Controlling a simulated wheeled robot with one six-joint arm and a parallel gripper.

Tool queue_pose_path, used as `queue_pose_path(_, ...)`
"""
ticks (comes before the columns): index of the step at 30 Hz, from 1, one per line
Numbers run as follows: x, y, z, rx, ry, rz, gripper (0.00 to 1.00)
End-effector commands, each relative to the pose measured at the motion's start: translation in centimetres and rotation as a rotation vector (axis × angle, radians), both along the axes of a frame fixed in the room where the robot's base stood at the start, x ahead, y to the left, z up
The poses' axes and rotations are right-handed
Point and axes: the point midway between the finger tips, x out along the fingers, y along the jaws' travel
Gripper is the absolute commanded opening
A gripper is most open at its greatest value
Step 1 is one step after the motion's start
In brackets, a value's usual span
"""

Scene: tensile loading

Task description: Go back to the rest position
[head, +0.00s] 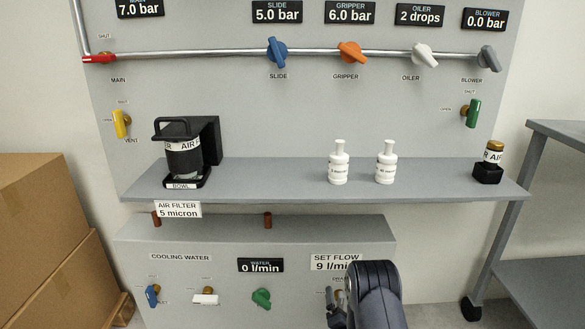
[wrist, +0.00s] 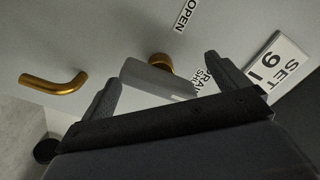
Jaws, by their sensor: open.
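My gripper (head: 336,308) is at the lower panel in the head view, below the "SET FLOW 9 l/min" sign (head: 336,262), partly hidden by my dark arm. In the wrist view my gripper (wrist: 170,86) is open. A pale grey valve handle (wrist: 152,80) on a brass stem (wrist: 160,60) lies between its spread fingers. I cannot tell whether either finger touches it. Labels reading "DRAIN" and "SHUT" (wrist: 208,86) are partly hidden behind the right finger, and "OPEN" (wrist: 186,16) is above. In the head view the drain handle is mostly hidden.
A brass spout (wrist: 52,82) sticks out left of the handle. A shelf (head: 270,178) overhangs the panel and carries a filter bowl (head: 184,155), two white bottles and a small jar. Green (head: 261,298), white and blue cooling valves are to the left. A cart (head: 555,200) stands right.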

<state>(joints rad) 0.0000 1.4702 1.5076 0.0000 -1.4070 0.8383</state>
Motion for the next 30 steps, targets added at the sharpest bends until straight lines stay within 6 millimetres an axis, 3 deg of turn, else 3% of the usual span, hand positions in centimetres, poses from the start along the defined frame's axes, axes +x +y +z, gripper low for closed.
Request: queue_pose_path(30,0.0,0.0,0.0,-0.807,0.0,0.0,0.95)
